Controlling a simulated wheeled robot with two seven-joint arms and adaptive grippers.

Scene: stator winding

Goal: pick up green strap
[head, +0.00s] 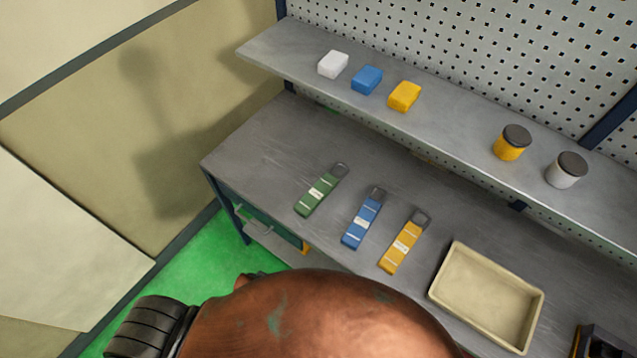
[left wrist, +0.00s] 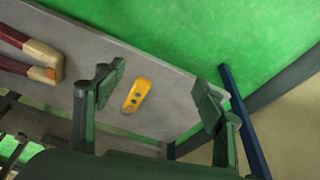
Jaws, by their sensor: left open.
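The green strap (head: 318,193) lies flat on the grey workbench in the head view, leftmost of three straps. It has white bands and a dark metal buckle at its far end. My left gripper (left wrist: 162,85) shows in the left wrist view with its two fingers wide apart and nothing between the tips. That view looks past the fingers at a grey surface with a yellow object (left wrist: 136,95) on it and green floor beyond. The green strap is not seen there. My left gripper's fingers and my right gripper do not show in the head view.
The blue strap (head: 362,220) and yellow strap (head: 402,245) lie right of the green one, then a beige tray (head: 440,275). A raised shelf (head: 450,115) overhangs the bench's back, holding small blocks and two jars. Bare bench (head: 260,150) lies left of the green strap.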

